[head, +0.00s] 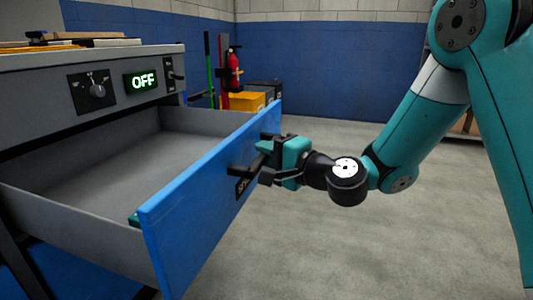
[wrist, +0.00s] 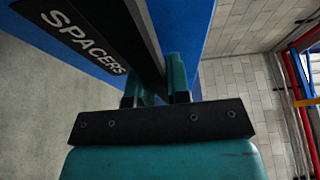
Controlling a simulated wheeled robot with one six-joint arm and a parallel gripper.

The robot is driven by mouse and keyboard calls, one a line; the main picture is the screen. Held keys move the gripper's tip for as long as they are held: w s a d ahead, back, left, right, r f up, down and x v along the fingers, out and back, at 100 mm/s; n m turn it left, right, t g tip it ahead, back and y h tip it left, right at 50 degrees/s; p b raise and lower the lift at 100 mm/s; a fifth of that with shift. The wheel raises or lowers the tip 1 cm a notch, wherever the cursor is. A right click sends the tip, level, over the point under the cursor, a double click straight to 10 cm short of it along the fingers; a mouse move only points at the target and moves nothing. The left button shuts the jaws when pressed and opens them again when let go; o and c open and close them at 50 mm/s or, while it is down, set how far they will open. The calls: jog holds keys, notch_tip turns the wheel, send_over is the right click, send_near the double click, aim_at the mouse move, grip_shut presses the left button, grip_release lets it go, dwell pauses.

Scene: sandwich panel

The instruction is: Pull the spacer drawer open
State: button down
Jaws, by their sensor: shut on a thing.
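The spacer drawer (head: 205,205) has a blue front and grey inner walls, and it stands pulled far out of the grey cabinet (head: 40,95). Its inside looks empty apart from a small green bit at the near front corner. My gripper (head: 262,168) is at the outer face of the drawer front, shut on the dark bar handle (head: 240,171). In the wrist view, my gripper (wrist: 160,85) has its teal fingers on both sides of the handle (wrist: 130,30). The label "SPACERS" (wrist: 85,40) reads beside it.
A control panel with a knob (head: 97,90) and a green "OFF" display (head: 141,81) sits above the drawer. A yellow box (head: 245,101) and a red extinguisher (head: 233,72) stand by the back wall. The grey floor to the right is clear.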

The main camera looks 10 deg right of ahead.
jog(key=c, duration=1.1)
grip_release()
jog(key=shift+d, duration=0.1)
jog(key=shift+b+v, duration=7.5)
jog(key=shift+v, duration=1.2)
